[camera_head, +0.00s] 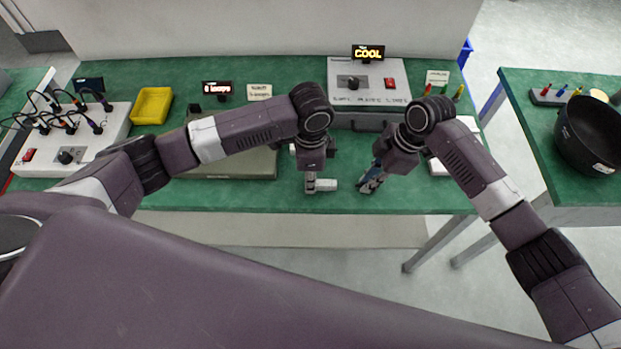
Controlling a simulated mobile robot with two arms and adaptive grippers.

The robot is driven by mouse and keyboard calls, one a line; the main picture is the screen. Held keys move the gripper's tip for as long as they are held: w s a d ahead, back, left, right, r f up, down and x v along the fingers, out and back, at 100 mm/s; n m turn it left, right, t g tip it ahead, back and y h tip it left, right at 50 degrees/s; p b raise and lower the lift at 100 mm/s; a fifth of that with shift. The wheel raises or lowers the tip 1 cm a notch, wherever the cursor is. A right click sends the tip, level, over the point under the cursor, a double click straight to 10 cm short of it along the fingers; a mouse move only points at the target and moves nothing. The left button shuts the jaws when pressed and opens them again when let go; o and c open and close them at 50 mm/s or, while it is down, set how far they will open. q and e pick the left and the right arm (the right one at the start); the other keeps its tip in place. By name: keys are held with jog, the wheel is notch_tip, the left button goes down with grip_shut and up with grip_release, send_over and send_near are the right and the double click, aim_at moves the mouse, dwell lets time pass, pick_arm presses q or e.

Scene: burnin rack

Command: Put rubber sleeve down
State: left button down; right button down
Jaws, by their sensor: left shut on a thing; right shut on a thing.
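My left gripper (311,184) points down just above or at the front part of the green bench (240,198). It is shut on a small pale cylindrical piece (328,185) that sticks out to the right of the fingertips. My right gripper (371,180) is a little to the right, tilted down and to the left. It is shut on a small dark and blue item (368,186), mostly hidden by the fingers. I cannot tell which of the two held pieces is the rubber sleeve. The pieces look apart, with a narrow gap of bench between them.
A grey unit (368,92) with a red switch stands behind, with a lit "COOL" display (368,53). A yellow tray (151,105) and a white panel with black cables (100,140) are at left. A dark pot (590,135) stands on the right table. Bench front is clear.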

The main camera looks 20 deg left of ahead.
dwell(0.6)
jog(key=shift+w+d+r+m, duration=0.2)
jog(key=shift+r+m, duration=0.2)
jog(key=shift+m, duration=0.3)
jog(key=w+d+r+m+t+h, duration=0.2)
jog(key=w+d+r+m+t, duration=0.3)
jog(key=r+m, duration=0.75)
jog(key=f+m, duration=0.1)
jog(key=f, duration=0.3)
jog(key=f+m, duration=0.1)
jog(key=f, duration=0.3)
jog(key=f+m, duration=0.2)
jog(key=f, duration=0.3)
jog(key=shift+w+d+g, duration=0.2)
jog(key=shift+d+g, duration=0.2)
jog(key=shift+f, duration=0.1)
